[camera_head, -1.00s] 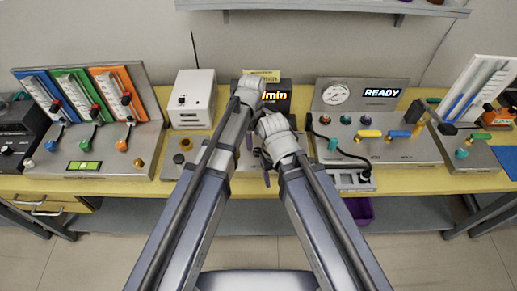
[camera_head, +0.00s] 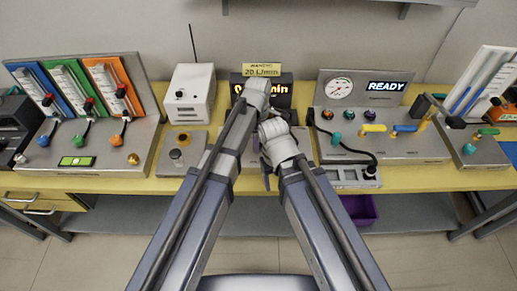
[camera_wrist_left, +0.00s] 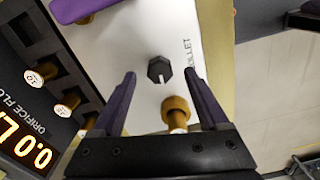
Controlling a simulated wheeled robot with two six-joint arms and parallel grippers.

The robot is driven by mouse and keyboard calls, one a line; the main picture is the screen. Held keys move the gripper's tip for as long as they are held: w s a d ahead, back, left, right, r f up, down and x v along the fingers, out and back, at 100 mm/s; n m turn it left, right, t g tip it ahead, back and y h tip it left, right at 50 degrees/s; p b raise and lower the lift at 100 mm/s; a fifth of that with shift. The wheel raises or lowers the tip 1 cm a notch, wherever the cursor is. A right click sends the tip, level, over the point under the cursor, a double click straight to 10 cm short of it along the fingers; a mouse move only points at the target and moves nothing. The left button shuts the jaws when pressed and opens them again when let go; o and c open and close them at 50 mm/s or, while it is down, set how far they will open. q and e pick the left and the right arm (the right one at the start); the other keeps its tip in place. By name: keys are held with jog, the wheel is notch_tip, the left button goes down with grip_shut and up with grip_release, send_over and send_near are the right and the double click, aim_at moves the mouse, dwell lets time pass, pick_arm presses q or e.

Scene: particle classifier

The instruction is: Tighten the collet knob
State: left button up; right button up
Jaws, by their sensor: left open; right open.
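The collet knob (camera_wrist_left: 159,69) is a dark faceted knob with a pale pointer line. It sits on a white panel (camera_wrist_left: 118,44) beside the printed word COLLET in the left wrist view. My left gripper (camera_wrist_left: 160,74) is open, with one purple finger on each side of the knob in that view. A gap shows on both sides; I cannot tell the height of the fingers above the panel. In the head view my arms hide the knob and my left fingers. My right gripper (camera_head: 266,168) is open low at the centre, partly hidden by its own wrist.
A brass fitting (camera_wrist_left: 176,110) stands close to the knob by the right finger. Orifice-flow ports and an orange display (camera_wrist_left: 30,152) lie at left. On the yellow bench (camera_head: 440,178), a gauge panel (camera_head: 385,148) stands right and a flowmeter panel (camera_head: 105,150) left.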

pick_arm(q)
notch_tip(320, 180, down, 3)
jog(key=shift+r+b, duration=0.2)
jog(key=shift+b, duration=0.6)
pick_arm(e)
notch_tip(320, 180, down, 3)
jog(key=shift+r, duration=0.15)
pick_arm(q)
grip_shut()
